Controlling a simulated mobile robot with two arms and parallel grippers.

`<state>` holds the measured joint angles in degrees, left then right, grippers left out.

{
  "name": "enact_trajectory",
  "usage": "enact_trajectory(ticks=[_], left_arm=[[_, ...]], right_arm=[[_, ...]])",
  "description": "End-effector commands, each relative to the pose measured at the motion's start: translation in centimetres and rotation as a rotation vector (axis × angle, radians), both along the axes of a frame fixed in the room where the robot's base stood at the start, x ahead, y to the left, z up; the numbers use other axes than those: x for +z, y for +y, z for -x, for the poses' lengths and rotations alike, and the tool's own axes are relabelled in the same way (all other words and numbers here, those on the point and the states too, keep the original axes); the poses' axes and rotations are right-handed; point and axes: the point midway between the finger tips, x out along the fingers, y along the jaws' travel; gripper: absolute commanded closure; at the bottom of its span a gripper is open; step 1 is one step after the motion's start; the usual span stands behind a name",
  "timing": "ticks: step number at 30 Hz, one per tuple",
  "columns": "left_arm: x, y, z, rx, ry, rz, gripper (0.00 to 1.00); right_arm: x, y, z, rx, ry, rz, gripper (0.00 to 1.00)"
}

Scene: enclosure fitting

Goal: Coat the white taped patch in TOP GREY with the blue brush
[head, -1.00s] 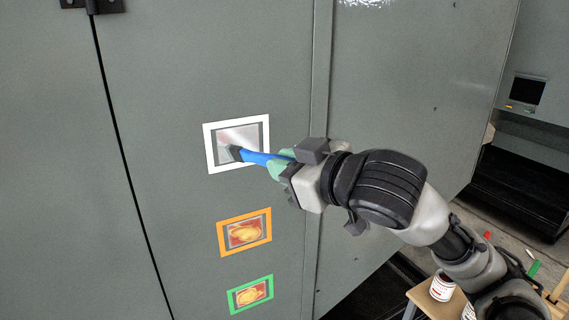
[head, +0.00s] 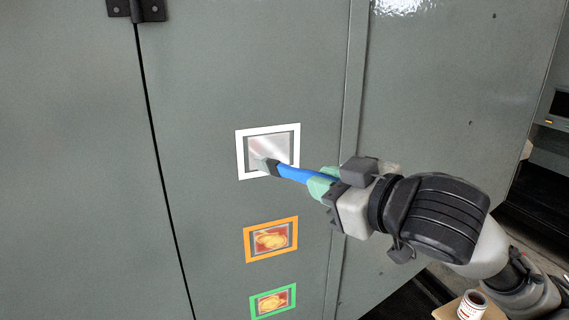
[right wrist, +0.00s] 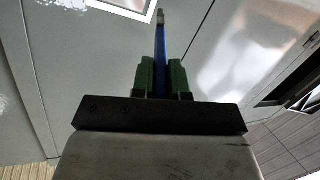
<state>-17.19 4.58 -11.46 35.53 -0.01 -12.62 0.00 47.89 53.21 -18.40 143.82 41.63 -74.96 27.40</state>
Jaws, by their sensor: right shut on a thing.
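The white taped patch (head: 240,156) is on the grey enclosure door in the head view. Inside its tape the surface is mostly pale grey, with a faint reddish tint at the left. My right gripper (head: 322,184) is shut on the blue brush (head: 293,174), to the right of the patch. In the right wrist view the brush handle (right wrist: 160,48) runs up between the green fingertips. My left gripper is not in view.
An orange taped patch (head: 249,247) and a green taped patch (head: 256,307) sit below the white one, both with red and yellow surfaces. A hinge (head: 136,9) is at the top left. A paint can (head: 471,304) stands on a small table at the bottom right.

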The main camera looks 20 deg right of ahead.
Motion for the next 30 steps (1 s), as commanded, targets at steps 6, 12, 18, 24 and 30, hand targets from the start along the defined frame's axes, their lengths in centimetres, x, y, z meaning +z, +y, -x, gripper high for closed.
enact_trajectory(ticks=[6,12,18,24,30], left_arm=[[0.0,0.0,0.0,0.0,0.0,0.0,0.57],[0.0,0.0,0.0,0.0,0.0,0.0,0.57],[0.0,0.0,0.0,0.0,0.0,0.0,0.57],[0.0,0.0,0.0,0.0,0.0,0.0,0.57],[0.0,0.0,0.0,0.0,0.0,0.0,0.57]], right_arm=[[0.0,0.0,-0.2,0.0,-0.001,0.0,1.0],[0.0,0.0,-1.6,0.0,0.0,-0.002,1.0],[-0.1,0.0,-3.9,0.0,-0.003,-0.004,1.0],[-0.2,0.0,-5.8,0.0,-0.005,-0.004,1.0],[-0.2,0.0,-6.7,0.0,-0.008,-0.003,1.0]])
